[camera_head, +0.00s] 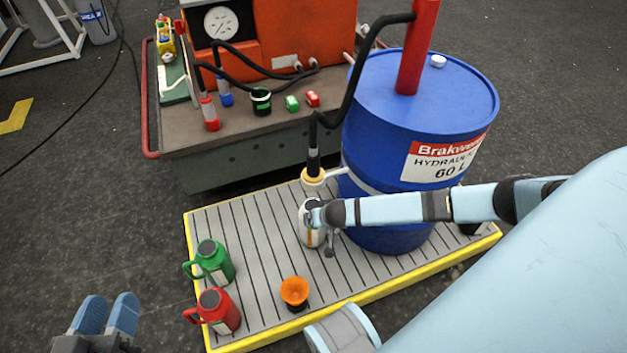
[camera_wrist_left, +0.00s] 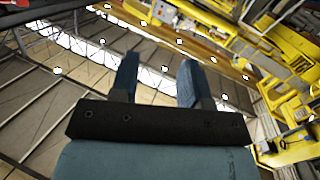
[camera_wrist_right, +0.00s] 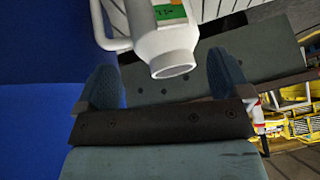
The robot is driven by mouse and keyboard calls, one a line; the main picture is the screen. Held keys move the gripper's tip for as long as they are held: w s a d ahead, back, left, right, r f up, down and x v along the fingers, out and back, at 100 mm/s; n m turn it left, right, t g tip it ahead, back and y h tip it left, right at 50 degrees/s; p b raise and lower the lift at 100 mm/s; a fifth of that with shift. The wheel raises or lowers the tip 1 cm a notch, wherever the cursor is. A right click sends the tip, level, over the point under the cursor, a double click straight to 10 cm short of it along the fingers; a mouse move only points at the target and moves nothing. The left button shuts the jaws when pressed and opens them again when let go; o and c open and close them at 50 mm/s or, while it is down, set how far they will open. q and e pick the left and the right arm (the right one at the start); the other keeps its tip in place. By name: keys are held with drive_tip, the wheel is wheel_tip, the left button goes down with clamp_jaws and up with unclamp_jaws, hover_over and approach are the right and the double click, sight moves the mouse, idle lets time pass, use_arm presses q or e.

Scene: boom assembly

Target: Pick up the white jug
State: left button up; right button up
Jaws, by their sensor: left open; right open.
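The white jug (camera_head: 309,238) stands upright on the slatted tray, close to the blue drum. In the right wrist view the white jug (camera_wrist_right: 160,30) has a round spout, a handle on the left and a green and orange label. My right gripper (camera_head: 322,228) is at the jug, partly covering its upper part. Its two fingers stand apart on either side of the jug's mouth; whether they touch it I cannot tell. My left gripper (camera_head: 109,304) is open and empty at the lower left, off the tray. The left wrist view shows only roof and yellow structures beyond its fingers.
A pump nozzle with a yellow ring (camera_head: 313,179) hangs just above the jug. The blue drum (camera_head: 385,130) stands right behind. An orange machine (camera_head: 290,35) stands behind.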

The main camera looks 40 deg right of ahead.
drive_tip(key=w, duration=0.1)
drive_tip(key=w+b, duration=0.1)
drive_tip(key=w, duration=0.1)
drive_tip(key=w+f+b, duration=0.1)
drive_tip(key=shift+w+d, duration=0.3)
drive_tip(key=shift+w, duration=0.2)
drive_tip(key=c, duration=1.1)
clamp_jaws()
use_arm(q)
drive_tip(key=shift+w+a+m+t, duration=0.3)
drive_tip(key=shift+w+a+m, duration=0.15)
drive_tip(key=shift+w+m, duration=0.35)
use_arm(e)
drive_tip(key=shift+r, duration=0.1)
